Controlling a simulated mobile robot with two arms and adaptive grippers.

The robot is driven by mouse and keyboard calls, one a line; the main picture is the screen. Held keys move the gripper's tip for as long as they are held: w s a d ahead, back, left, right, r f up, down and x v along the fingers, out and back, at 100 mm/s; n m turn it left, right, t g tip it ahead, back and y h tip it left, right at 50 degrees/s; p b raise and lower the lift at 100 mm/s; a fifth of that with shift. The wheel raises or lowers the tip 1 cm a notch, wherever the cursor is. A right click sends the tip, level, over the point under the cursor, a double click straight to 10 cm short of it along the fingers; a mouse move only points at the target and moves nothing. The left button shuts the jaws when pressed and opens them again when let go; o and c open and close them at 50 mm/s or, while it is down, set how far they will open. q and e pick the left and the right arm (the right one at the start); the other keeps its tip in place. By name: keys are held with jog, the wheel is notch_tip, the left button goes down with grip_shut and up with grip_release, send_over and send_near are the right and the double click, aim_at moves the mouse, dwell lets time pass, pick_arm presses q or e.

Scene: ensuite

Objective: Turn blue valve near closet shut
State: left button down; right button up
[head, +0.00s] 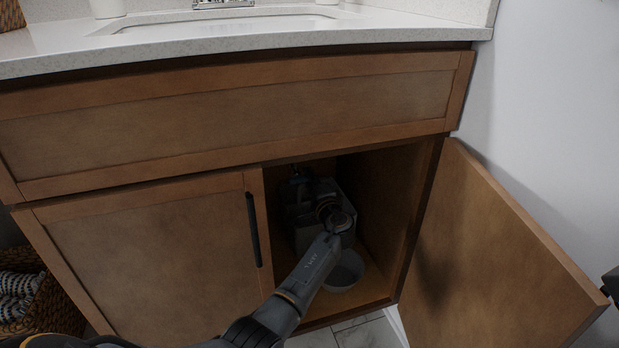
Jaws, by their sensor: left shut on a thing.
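My left arm reaches from the bottom of the head view into the open right side of the wooden vanity cabinet (200,225). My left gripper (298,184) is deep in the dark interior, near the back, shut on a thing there. That spot is where a small dark fitting shows, which I take to be the valve. Its blue colour cannot be made out, and my gripper and wrist hide most of it. How far the valve is turned cannot be told. My right gripper is not in view.
The right cabinet door (490,250) stands wide open; the left door (150,260) is closed. A grey bowl-like container (346,270) sits on the cabinet floor beside my forearm. The countertop (250,37) with its sink overhangs above. A wicker basket (50,310) stands at lower left.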

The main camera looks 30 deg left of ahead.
pick_arm(q)
jog(key=c, duration=1.3)
grip_release()
jog(key=v, duration=1.2)
